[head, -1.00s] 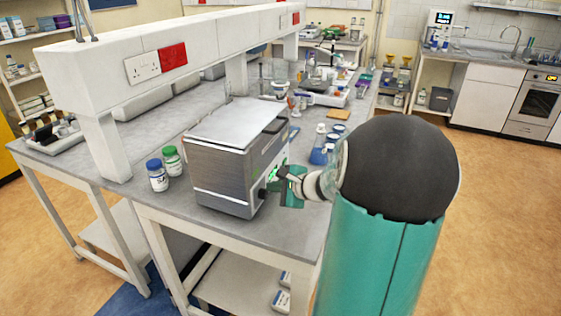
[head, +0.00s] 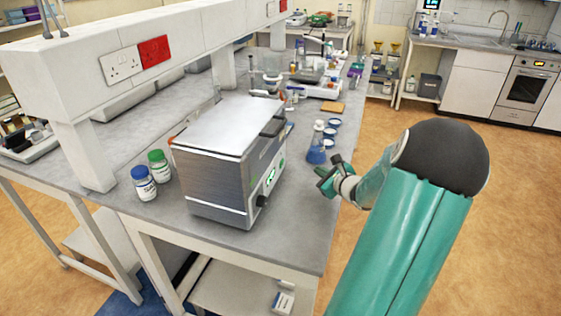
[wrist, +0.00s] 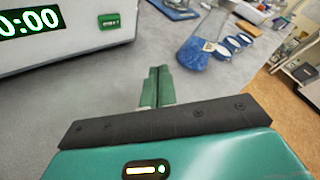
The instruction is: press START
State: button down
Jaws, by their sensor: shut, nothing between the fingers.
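A grey metal box-shaped machine (head: 220,170) with a lid stands on the lab bench. In the wrist view its front panel (wrist: 78,45) shows a green display (wrist: 30,20) reading "0:00", the left part cut off. A green button (wrist: 109,22) sits right of the display; its small label looks like START but is blurred. A dark knob (head: 262,200) is low on the panel. My gripper (head: 322,182) is in front of the panel and to its right, apart from it. In the wrist view its fingers (wrist: 157,85) are shut and empty, over bare bench.
A flask with blue liquid (head: 317,150) and several blue-rimmed dishes (head: 330,127) stand behind my gripper. Two jars, one blue-capped (head: 143,182) and one green-capped (head: 159,165), stand left of the machine. Bare benchtop (head: 290,232) lies before the panel.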

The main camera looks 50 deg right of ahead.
aim_at(282, 163)
jog(key=shift+w, duration=0.15)
jog(key=shift+s+a, duration=0.1)
jog(key=shift+s, duration=0.15)
jog(key=shift+w+a, duration=0.25)
jog(key=shift+w, duration=0.3)
jog(key=shift+w+a, duration=0.5)
jog(key=shift+w, duration=0.7)
jog(key=shift+w+a, duration=0.5)
jog(key=shift+w, duration=0.7)
jog(key=shift+w+a, duration=0.5)
jog(key=shift+w, duration=0.7)
jog(key=shift+w, duration=0.1)
jog(key=shift+w+a, duration=0.15)
jog(key=shift+w, duration=0.15)
jog(key=shift+w+a, duration=0.15)
jog(key=shift+w, duration=0.2)
jog(key=shift+s+d, duration=0.25)
jog(key=shift+s, duration=0.45)
